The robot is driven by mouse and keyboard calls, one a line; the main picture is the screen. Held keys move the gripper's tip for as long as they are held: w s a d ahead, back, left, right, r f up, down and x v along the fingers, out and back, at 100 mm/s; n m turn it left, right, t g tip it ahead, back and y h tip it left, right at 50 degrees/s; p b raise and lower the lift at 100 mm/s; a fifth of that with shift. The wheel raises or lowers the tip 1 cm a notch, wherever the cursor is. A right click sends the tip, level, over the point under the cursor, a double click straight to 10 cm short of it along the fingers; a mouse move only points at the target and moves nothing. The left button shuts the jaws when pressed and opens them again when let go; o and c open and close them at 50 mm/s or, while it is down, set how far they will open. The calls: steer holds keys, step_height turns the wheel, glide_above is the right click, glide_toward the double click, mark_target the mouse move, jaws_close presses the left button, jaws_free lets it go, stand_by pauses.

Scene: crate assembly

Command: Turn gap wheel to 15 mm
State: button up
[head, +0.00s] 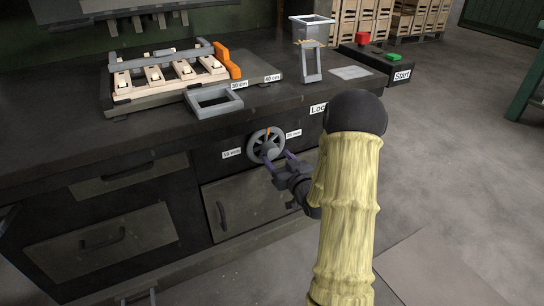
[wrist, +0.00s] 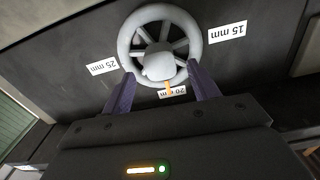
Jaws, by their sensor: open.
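The grey spoked gap wheel (head: 266,145) is on the dark front of the bench. Its orange mark points up in the head view, between the 15 mm label (head: 231,154) on the left and the 25 mm label (head: 293,134) on the right. In the wrist view the wheel (wrist: 125,40) appears upside down, and its orange mark is at the partly covered 20 mm label (wrist: 172,93). My gripper (head: 277,157) is open at the wheel, with its purple fingers on either side of the hub in the wrist view (wrist: 160,68). I cannot tell whether they touch it.
Above on the bench (head: 270,100) are a jig with wooden slats (head: 165,77), a grey frame (head: 214,101) and a dispenser stand (head: 311,60). A Start box (head: 375,65) with red and green buttons sits right. Cabinet handles (head: 222,216) protrude below. The floor at right is open.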

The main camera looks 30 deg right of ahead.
mark_target(273, 154)
steer(key=w+b, duration=0.1)
steer(key=w, duration=0.3)
steer(key=shift+w+a, duration=0.1)
steer(key=shift+w, duration=0.15)
jaws_close()
